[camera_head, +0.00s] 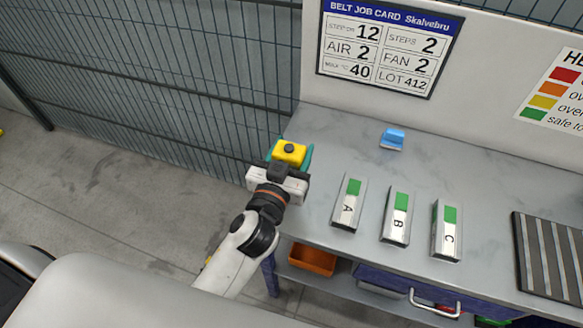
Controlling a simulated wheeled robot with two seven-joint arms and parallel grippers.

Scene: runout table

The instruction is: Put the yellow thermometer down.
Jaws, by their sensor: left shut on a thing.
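The yellow thermometer (287,152) is a small yellow block with a dark round spot on top. It is in the head view at the left end of the grey table (330,138). My left gripper (290,159) is shut on it, with teal fingertips at its sides. The gripper body hides its near side, and I cannot tell whether it touches the table top. My right gripper is not in view.
Three bars labelled A (349,203), B (397,215) and C (446,231) lie right of the gripper. A blue object (393,138) sits farther back. A ribbed dark plate (548,257) is at the right. The table top between is clear. A mesh fence (170,70) stands behind.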

